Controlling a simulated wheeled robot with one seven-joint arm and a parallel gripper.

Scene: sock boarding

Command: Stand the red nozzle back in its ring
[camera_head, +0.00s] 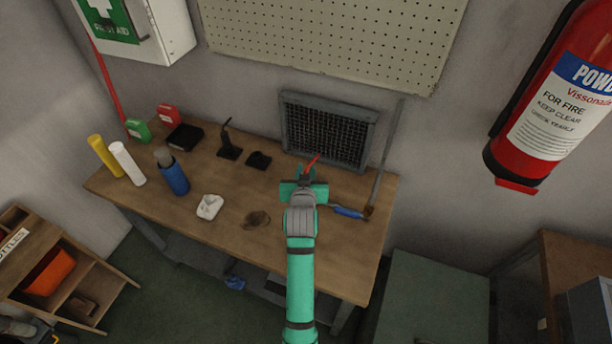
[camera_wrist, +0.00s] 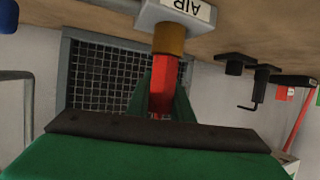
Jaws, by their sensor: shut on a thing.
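The red nozzle (camera_head: 312,160) sticks up slanted beyond my gripper (camera_head: 304,181) at the back right of the workbench. In the wrist view, where the bench is at the top, the nozzle (camera_wrist: 164,73) runs between the green fingers of my gripper (camera_wrist: 162,100), which is shut on it. A brass-coloured collar (camera_wrist: 169,39) lies at the nozzle's bench end, against a pale block labelled AIR (camera_wrist: 176,12). I cannot tell whether the collar is the ring or part of the nozzle, or whether it is seated. In the head view my gripper hides this end.
A blue-handled tool (camera_head: 347,212) lies right of my gripper, near a grey upright pipe (camera_head: 385,155). A dark grille (camera_head: 328,130) stands behind. Black stands (camera_head: 229,152), a blue bottle (camera_head: 174,176) and a white item (camera_head: 209,207) are left on the workbench (camera_head: 150,204).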

